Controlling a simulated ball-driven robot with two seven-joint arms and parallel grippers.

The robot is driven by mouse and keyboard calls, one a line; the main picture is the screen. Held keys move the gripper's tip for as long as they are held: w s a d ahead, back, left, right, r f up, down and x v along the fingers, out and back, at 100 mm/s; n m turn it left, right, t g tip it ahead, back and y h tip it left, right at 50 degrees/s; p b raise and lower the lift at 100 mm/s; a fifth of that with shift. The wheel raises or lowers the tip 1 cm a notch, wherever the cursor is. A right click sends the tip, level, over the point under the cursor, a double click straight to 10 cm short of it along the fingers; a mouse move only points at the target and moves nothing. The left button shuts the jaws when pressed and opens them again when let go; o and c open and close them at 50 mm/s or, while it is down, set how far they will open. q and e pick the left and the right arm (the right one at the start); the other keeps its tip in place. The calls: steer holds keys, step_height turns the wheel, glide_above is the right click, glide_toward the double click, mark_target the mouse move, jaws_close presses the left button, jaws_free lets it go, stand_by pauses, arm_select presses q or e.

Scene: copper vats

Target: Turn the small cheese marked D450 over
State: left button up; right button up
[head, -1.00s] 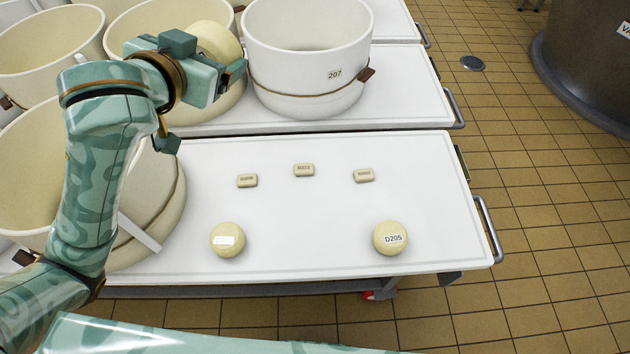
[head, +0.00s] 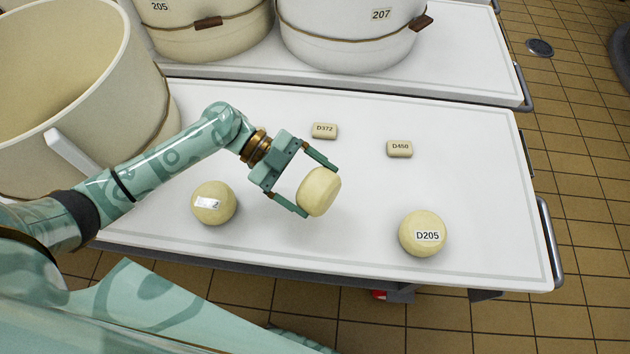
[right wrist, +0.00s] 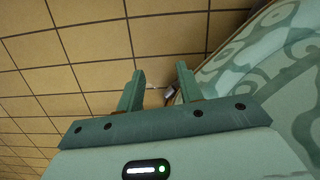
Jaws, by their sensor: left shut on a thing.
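A small, pale, flat block (head: 399,149) whose print seems to read D450 lies on the white table, right of centre in the head view. My left gripper (head: 319,191) is shut on a round pale cheese (head: 318,191), to the left of and nearer than that block. No label shows on the held cheese, and I cannot tell whether it touches the table. In the right wrist view my right gripper (right wrist: 160,80) is open and empty, with floor tiles beyond its fingers.
Another small block (head: 324,131) reads D372. A round cheese marked D205 (head: 422,233) sits front right; another round cheese (head: 214,203), its label washed out by glare, sits front left. A large vat (head: 75,110) fills the left. The white table (head: 480,180) is clear at right.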

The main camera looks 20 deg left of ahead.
arm_select(q)
step_height(320, 180, down, 2)
steer(key=shift+f+b, duration=0.1)
steer(key=shift+b, duration=0.35)
steer(key=shift+f+b, duration=0.45)
steer(key=shift+f, duration=0.6)
arm_select(e)
steer(key=shift+w+d+f+n, duration=0.2)
steer(key=shift+w+f, duration=0.05)
steer(key=shift+w, duration=0.25)
steer(key=shift+w+d+f+n, duration=0.15)
steer(key=shift+w+f+n, duration=0.05)
steer(key=shift+w, duration=0.3)
arm_select(q)
steer(key=shift+f+b, duration=0.65)
arm_select(e)
steer(key=shift+s+f, duration=0.35)
steer(key=shift+f, duration=0.1)
arm_select(q)
steer(key=o, duration=1.3)
